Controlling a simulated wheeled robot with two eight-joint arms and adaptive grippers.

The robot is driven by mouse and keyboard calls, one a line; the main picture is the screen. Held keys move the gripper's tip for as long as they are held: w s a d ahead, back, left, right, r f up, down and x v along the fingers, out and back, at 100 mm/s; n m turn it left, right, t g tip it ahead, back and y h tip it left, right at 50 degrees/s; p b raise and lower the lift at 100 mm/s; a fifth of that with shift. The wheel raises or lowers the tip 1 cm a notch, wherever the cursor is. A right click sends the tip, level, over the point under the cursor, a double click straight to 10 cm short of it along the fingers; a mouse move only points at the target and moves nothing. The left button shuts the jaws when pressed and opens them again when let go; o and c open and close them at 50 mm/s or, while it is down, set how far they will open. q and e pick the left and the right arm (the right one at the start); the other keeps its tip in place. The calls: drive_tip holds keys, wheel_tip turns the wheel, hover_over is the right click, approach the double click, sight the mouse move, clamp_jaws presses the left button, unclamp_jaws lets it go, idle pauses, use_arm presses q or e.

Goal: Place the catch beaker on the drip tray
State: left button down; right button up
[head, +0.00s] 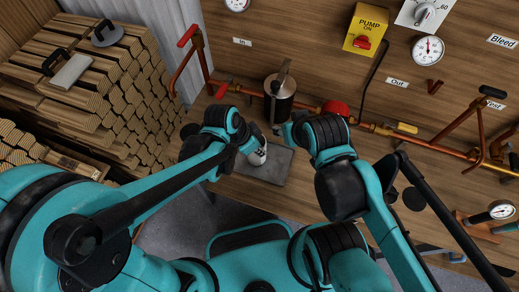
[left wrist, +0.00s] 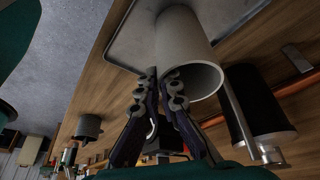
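The catch beaker, a pale grey open cylinder, shows in the left wrist view (left wrist: 188,45), and as a small white shape in the head view (head: 259,156). The grey drip tray (head: 267,169) lies on the wooden bench; it also shows in the left wrist view (left wrist: 125,40). The beaker is over the tray's left part; I cannot tell if its base touches. My left gripper (left wrist: 163,72) is closed at the beaker's rim, its fingertips appearing to pinch the wall. My right gripper (head: 287,131) is right of the tray, its fingers hidden by its arm.
A dark and steel canister (head: 280,98) stands behind the tray. A copper pipe (head: 310,107) with a red part (head: 335,108) runs along the panel. Stacked firewood (head: 110,90) fills the left. The tray's right part looks clear.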

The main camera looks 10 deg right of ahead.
use_arm(q)
drive_tip(key=c, duration=1.7)
unclamp_jaws()
drive_tip(key=p+v, duration=0.5)
drive_tip(key=v, duration=0.7)
drive_tip(key=shift+r, duration=0.1)
drive_tip(key=shift+a, duration=0.1)
drive_tip(key=a+r+n+t+y, duration=0.1)
drive_tip(key=a+n+t, duration=0.1)
drive_tip(key=a+n, duration=0.3)
drive_tip(key=a+r+n+t+y, duration=0.2)
drive_tip(key=a+n, duration=0.3)
drive_tip(key=a, duration=0.5)
drive_tip(key=a+r+n+t+y, duration=0.1)
drive_tip(key=a+n, duration=0.3)
drive_tip(key=a, duration=0.4)
drive_tip(key=shift+s+a+r+n+t, duration=0.1)
drive_tip(key=shift+s+r+n+t, duration=0.1)
drive_tip(key=shift+r+t, duration=0.2)
drive_tip(key=shift+s+a+r+n+t, duration=0.1)
drive_tip(key=shift+s+r+n+t, duration=0.1)
drive_tip(key=shift+r+t, duration=0.15)
